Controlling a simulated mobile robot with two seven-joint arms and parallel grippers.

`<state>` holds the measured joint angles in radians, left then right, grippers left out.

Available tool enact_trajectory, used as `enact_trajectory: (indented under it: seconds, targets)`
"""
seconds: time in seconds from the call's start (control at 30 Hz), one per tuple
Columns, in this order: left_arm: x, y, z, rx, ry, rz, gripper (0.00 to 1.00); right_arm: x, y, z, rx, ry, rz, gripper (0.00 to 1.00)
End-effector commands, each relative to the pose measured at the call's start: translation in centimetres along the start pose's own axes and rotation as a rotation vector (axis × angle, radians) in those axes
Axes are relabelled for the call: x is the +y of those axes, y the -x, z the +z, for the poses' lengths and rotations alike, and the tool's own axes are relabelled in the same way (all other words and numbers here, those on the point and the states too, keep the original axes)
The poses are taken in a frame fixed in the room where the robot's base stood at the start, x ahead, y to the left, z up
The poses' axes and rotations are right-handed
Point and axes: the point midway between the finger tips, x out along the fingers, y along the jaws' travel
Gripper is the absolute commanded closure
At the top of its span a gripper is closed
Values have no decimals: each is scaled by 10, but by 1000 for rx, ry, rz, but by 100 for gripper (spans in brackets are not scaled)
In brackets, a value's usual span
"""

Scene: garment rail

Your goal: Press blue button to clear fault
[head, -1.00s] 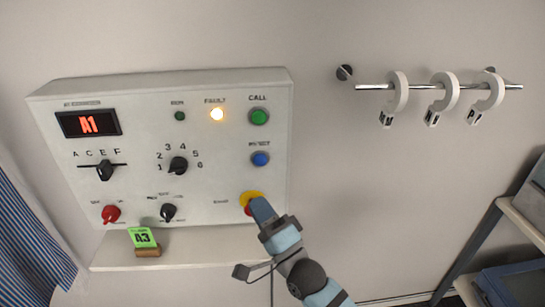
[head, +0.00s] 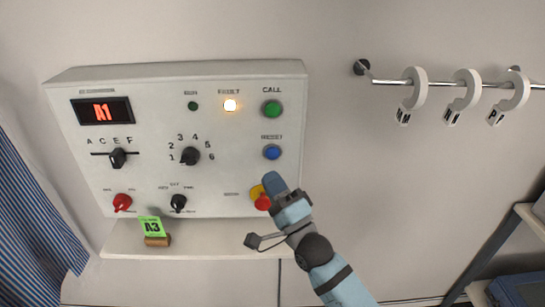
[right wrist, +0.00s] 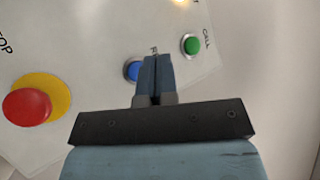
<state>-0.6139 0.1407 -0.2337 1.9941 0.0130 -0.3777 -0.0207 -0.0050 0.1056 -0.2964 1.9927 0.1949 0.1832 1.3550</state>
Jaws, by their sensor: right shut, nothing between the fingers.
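The blue button (head: 272,152), labelled RESET, is on the right side of the white control panel (head: 225,160). The fault lamp (head: 230,105) glows yellow-white above it. My right gripper (head: 270,178) is shut and empty, its fingertips just below the blue button in the head view. In the right wrist view the shut fingers (right wrist: 155,62) partly cover the blue button (right wrist: 132,71); contact cannot be told. My left gripper is not in view.
The red stop button (head: 263,202) on its yellow plate is close beside my right gripper. The green CALL button (head: 272,109) is above. A shelf (head: 200,240) below holds a green A3 card (head: 151,226). A rail with rings (head: 415,88) is at right.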

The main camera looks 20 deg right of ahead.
Motion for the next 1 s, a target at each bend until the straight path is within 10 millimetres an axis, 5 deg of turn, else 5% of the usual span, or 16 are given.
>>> enact_trajectory:
  seconds: [0.4,1.0]
  targets:
    - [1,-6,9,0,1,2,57,24,-32,-24,0,2,-1,100]
    - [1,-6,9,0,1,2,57,26,-35,-26,0,0,0,100]
